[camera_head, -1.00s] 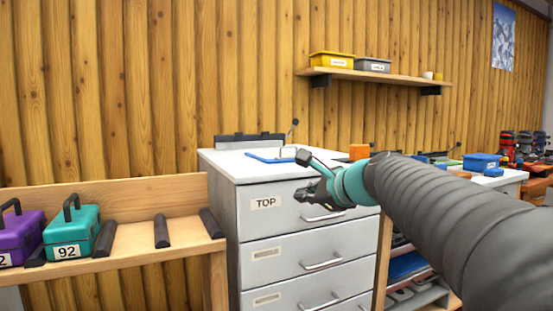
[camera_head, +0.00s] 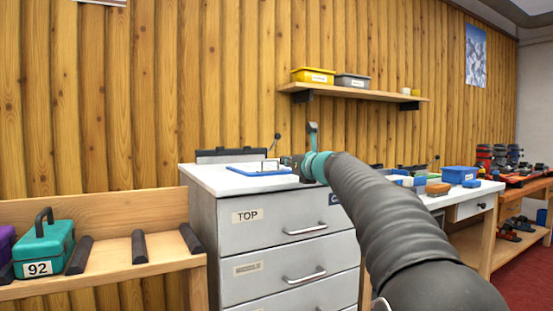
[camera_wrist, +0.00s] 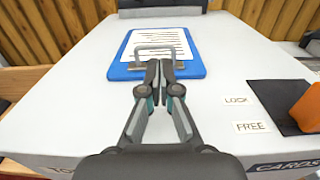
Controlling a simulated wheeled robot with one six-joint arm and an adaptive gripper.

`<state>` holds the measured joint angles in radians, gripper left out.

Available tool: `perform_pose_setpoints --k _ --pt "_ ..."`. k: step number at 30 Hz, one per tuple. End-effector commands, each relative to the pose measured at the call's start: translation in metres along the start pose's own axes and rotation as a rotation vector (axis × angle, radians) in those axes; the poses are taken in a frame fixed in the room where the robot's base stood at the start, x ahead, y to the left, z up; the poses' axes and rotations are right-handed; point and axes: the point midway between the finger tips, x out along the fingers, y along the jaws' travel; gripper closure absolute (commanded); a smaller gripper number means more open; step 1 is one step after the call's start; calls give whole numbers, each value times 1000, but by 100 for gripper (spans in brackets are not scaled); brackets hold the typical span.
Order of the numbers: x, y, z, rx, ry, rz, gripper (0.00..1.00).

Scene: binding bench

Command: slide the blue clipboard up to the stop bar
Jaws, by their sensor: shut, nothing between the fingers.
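The blue clipboard (camera_head: 262,171) lies flat on the white cabinet top. In the wrist view it (camera_wrist: 195,68) carries a lined white sheet and a metal wire clip at its near end. The dark stop bar (camera_head: 232,155) stands at the back of the top; it also shows at the upper edge of the wrist view (camera_wrist: 160,12). A strip of white surface separates bar and clipboard. My gripper (camera_wrist: 160,66) is shut and empty, its tips appearing over the clipboard's near end by the clip. Whether they touch it is unclear. In the head view my gripper (camera_head: 285,161) is right of the clipboard.
An orange block (camera_wrist: 308,108) on a dark pad sits at the right, beside LOCK (camera_wrist: 236,100) and FREE labels. A teal box (camera_head: 44,246) is on the left bench. The white top left of the clipboard is clear.

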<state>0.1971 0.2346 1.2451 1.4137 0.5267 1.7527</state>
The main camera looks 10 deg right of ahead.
Motion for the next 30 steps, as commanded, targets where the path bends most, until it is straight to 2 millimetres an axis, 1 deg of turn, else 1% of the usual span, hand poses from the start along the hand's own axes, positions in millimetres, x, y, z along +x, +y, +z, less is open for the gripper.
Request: perform_pose_setpoints --k 1,3,6,10,15,26,28,30 --pt "10 0 1 1 1 1 100" --pt "22 1 1 1 0 2 100" --pt "35 0 1 0 1 1 100" --pt "48 0 0 0 1 0 100" --pt "55 0 0 -1 0 1 100" --pt "56 0 0 0 0 0 100" --pt "59 0 1 0 1 1 100" --pt "66 0 4 0 1 1 100"
